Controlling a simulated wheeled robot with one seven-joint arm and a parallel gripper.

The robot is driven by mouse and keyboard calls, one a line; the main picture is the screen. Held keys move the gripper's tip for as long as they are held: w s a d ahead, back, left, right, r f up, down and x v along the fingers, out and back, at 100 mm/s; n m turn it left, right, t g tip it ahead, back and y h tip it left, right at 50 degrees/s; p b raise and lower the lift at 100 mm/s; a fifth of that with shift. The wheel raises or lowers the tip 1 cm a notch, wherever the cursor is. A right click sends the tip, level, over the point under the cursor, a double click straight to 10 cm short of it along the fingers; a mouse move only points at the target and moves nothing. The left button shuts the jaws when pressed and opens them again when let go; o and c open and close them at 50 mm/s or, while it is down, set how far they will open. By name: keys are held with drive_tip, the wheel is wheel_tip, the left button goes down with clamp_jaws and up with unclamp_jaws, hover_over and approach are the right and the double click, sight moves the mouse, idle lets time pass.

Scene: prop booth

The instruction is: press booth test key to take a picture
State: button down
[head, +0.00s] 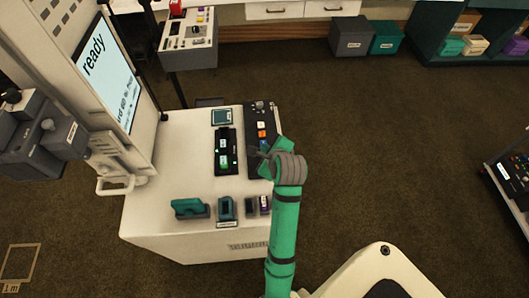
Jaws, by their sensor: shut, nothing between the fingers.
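The booth (165,165) is a white cabinet with a screen (107,75) that reads "ready". On its top lies a long dark key panel (251,170) with small keys. I cannot read which is the test key. My gripper (259,152) is shut and empty, over the right side of the panel near the blue key. I cannot tell if it touches. My green wrist hides part of the panel.
A black device with green displays (225,150) lies left of the panel. Small teal and dark holders (188,208) stand along the cabinet's front edge. A second console (190,40) stands behind. Grey (350,36) and teal (386,37) boxes sit at the back.

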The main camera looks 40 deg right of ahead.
drive_tip(key=shift+f, duration=0.1)
idle(0.4)
drive_tip(key=shift+f, duration=0.35)
drive_tip(key=shift+f, duration=0.35)
idle(0.9)
drive_tip(key=shift+r, duration=0.8)
drive_tip(key=shift+r, duration=2.5)
